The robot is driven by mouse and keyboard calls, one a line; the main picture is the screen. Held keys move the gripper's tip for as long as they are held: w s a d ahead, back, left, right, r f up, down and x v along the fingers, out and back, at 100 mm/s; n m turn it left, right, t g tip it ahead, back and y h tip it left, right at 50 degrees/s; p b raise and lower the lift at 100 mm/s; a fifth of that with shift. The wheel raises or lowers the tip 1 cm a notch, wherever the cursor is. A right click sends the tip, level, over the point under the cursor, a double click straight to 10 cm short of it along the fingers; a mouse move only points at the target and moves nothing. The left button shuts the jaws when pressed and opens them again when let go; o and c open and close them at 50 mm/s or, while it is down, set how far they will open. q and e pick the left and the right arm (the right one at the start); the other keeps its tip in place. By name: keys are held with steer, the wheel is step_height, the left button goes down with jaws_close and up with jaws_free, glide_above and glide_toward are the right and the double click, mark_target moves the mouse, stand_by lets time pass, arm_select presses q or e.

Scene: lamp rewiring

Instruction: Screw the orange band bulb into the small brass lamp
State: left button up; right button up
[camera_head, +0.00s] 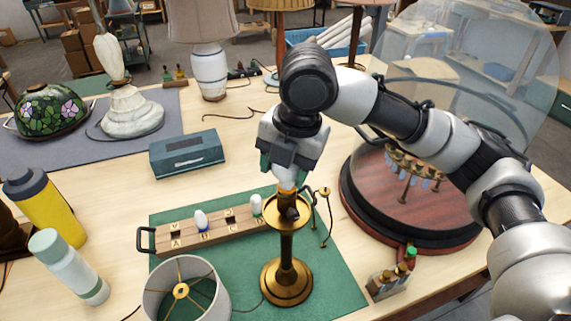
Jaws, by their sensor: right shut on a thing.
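The small brass lamp (286,246) stands upright on the green mat, with a round base and a slim stem. My right gripper (288,178) points down right above the lamp's top and is shut on the orange band bulb (286,187). Only a little of the bulb shows, with its orange part just under the fingers at the lamp's socket. Whether its base touches the socket or sits in it, I cannot tell. My left gripper is out of view.
A wooden bulb rack (220,233) with two bulbs lies left of the lamp on the green mat (330,290). A lampshade (187,290) stands in front. A glass dome on a dark round base (410,225) is at right. A blue-grey box (188,153) lies behind the rack.

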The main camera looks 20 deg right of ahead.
steer(key=shift+f+p, duration=0.15)
steer(key=shift+p, duration=0.15)
stand_by(0.4)
steer(key=shift+o, duration=1.4)
steer(key=shift+c, duration=1.2)
steer(key=m+p, duration=0.4)
steer(key=m+h+p, duration=0.1)
steer(key=m+p, duration=0.1)
steer(key=p, duration=0.1)
steer(key=shift+w+a+r+t, duration=0.15)
steer(key=shift+r+t, duration=0.15)
steer(key=shift+r, duration=0.05)
steer(key=shift+f+m, duration=0.25)
steer(key=shift+m, duration=0.35)
steer(key=shift+f+m, duration=0.1)
steer(key=shift+m, duration=0.3)
